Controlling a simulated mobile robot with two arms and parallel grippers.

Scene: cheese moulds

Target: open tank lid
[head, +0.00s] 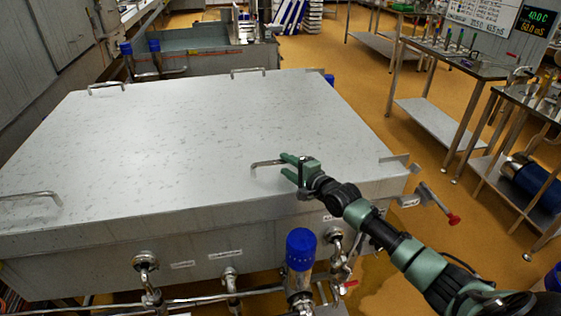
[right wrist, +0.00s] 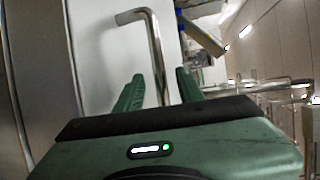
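The tank lid (head: 190,140) is a large flat grey steel sheet lying level and closed over the tank (head: 230,242). Its near right handle (head: 265,163) is a bent metal bar standing up from the lid. The handle also shows in the right wrist view (right wrist: 154,45). My right gripper (head: 287,166) is at this handle, with green fingers apart. In the right wrist view the bar runs between the two fingers (right wrist: 160,88), with a visible gap to them. My left gripper is not in view.
More handles stand on the lid at near left (head: 30,198), far left (head: 105,87) and far right (head: 248,71). A blue-capped valve (head: 301,249) and pipes line the tank front. Steel tables (head: 455,62) stand at right beyond open orange floor (head: 365,90).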

